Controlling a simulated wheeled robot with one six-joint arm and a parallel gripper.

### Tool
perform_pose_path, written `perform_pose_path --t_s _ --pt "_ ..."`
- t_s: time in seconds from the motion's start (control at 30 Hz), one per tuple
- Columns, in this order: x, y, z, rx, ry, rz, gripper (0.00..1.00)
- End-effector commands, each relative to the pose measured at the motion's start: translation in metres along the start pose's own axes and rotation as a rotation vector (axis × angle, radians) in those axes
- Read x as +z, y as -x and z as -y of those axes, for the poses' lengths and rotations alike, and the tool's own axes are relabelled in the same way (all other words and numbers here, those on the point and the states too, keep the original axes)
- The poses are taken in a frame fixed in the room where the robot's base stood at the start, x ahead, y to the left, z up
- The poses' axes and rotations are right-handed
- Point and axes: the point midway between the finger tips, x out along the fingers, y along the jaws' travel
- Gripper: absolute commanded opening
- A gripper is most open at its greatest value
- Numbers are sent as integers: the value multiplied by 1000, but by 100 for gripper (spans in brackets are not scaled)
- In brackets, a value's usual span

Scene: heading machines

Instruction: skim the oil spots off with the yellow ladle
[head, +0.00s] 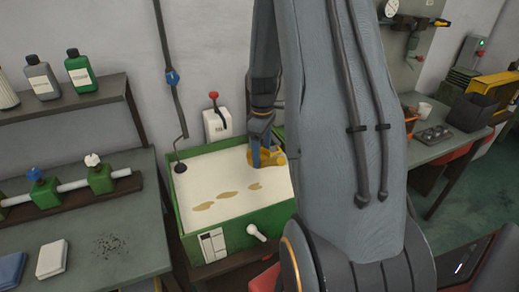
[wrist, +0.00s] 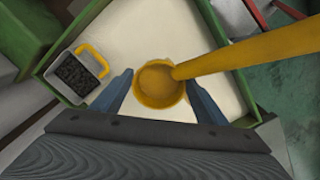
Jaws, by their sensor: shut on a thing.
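The yellow ladle (head: 270,158) is in my gripper (head: 262,150), over the back right part of the green tank (head: 176,215). In the wrist view the ladle's round bowl (wrist: 158,85) lies between my two blue fingers, and its handle (wrist: 250,50) runs off to the right. The bowl looks empty from above. Three brown oil spots lie on the tank's cream surface: a left one (head: 203,208), a middle one (head: 230,196) and a right one (head: 255,186). The ladle is behind and apart from the right spot. I cannot tell whether it touches the surface.
A container with dark contents and a yellow handle (wrist: 78,77) sits at the tank's rim in the wrist view. A dark rod (head: 180,140) reaches down to the tank's back left corner. A bench with green valves (head: 100,178) stands left. My arm hides the tank's right side.

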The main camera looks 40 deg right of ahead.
Motion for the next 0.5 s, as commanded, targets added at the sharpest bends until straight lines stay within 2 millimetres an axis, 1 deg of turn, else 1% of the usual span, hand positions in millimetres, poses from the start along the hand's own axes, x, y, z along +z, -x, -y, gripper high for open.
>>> perform_pose_path --t_s 0.1,0.5 --pt "0 -9 0 -1 0 0 49" --pt "0 -35 0 -1 0 0 49"
